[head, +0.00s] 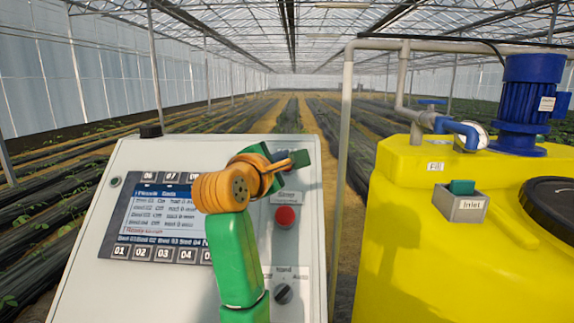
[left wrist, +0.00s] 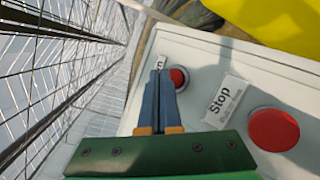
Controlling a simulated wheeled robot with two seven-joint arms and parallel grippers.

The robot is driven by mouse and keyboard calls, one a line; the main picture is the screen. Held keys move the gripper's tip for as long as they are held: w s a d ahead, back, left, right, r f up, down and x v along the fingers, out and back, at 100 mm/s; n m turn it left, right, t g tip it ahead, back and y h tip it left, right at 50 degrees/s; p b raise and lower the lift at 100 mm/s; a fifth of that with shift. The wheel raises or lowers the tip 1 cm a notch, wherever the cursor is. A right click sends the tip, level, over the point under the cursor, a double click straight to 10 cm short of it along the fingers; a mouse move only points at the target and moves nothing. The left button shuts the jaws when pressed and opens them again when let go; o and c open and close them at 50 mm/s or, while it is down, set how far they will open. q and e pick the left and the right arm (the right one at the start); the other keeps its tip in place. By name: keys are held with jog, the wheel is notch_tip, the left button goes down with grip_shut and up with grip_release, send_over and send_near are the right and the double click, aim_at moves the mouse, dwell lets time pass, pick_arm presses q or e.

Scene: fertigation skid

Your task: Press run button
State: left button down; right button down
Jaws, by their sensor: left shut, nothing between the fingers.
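The grey control panel (head: 175,295) stands in front of me. My left gripper (head: 300,158) is over its upper right part in the head view and hides what lies behind it. In the left wrist view the blue fingers of this gripper (left wrist: 162,74) are shut and empty. Just right of their tips is a small round red button (left wrist: 178,78). Beside it is a partly hidden label (left wrist: 160,62) ending in "n", which fits Run. I cannot tell whether the fingertips touch the panel. My right gripper is not in view.
A larger red button (head: 286,217) with a "Stop" label (left wrist: 228,98) sits below my gripper. Under it is a Hand/Auto knob (head: 284,294). A screen (head: 155,220) is on the left. A yellow tank (head: 400,250) stands right.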

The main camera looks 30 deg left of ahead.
pick_arm(q)
jog(key=shift+f, duration=0.1)
dwell(0.5)
jog(key=shift+w+a+f, duration=0.1)
jog(key=shift+w+f, duration=0.15)
jog(key=shift+w+a+f, duration=0.1)
jog(key=shift+w+f, duration=0.1)
jog(key=shift+f, duration=0.1)
dwell(0.8)
jog(key=shift+r, duration=0.1)
jog(key=shift+s+r+p, duration=0.3)
jog(key=shift+r+p, duration=0.1)
jog(key=shift+r, duration=0.1)
jog(key=shift+s, duration=0.1)
jog(key=shift+d, duration=0.2)
jog(key=s+r, duration=0.1)
jog(key=r, duration=0.1)
jog(key=s+d+r, duration=0.1)
jog(key=s, duration=0.1)
jog(key=shift+d+r, duration=0.2)
jog(key=shift+r, duration=0.15)
